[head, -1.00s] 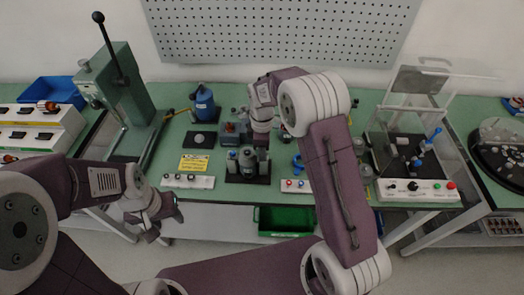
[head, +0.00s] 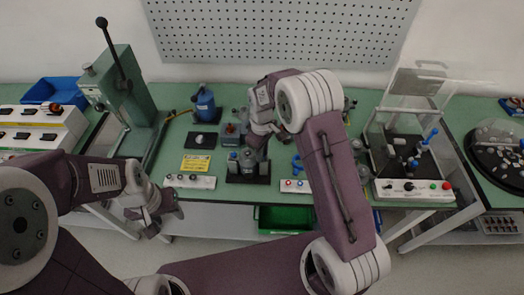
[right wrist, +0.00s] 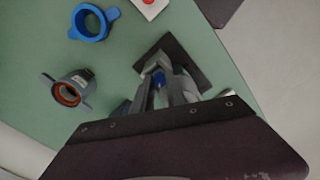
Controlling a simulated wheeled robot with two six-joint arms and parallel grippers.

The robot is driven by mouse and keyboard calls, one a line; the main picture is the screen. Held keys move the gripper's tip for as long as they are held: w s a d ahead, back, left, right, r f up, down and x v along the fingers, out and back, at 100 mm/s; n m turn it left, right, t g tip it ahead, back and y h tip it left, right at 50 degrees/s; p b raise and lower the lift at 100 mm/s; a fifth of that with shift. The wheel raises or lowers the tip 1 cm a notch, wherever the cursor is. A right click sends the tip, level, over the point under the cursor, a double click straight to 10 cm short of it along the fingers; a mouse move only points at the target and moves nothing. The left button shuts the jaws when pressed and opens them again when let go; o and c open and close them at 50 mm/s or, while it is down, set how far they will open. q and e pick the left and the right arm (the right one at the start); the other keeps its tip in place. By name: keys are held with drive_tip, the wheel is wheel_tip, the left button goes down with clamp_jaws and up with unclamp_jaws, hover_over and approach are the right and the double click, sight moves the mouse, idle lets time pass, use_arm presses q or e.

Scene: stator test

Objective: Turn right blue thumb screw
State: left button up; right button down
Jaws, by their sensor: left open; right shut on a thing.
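The blue thumb screw (right wrist: 158,76) shows as a small blue patch between my right gripper's fingers in the right wrist view. My right gripper (right wrist: 163,80) is shut on it, over the black base plate (right wrist: 203,64) of the fixture. In the head view my right gripper (head: 259,138) reaches down at the back right of the fixture's grey body (head: 247,158), and the screw is hidden there. The black base (head: 236,178) also shows there. My left gripper (head: 166,217) is open and empty, in front of the table's front edge, away from the fixture.
A blue ring (right wrist: 75,34) and a grey part with an orange ring (right wrist: 68,94) lie on the green table beside the fixture. In the head view a white button box (head: 296,186) stands right of the fixture, another (head: 189,182) left. A green press (head: 131,95) stands left.

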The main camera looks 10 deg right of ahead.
idle(0.3)
drive_tip(key=c, duration=1.3)
unclamp_jaws()
wheel_tip(320, 180, up, 9)
drive_tip(key=shift+r, duration=0.1)
drive_tip(key=shift+d+m, duration=0.1)
drive_tip(key=shift+m, duration=0.2)
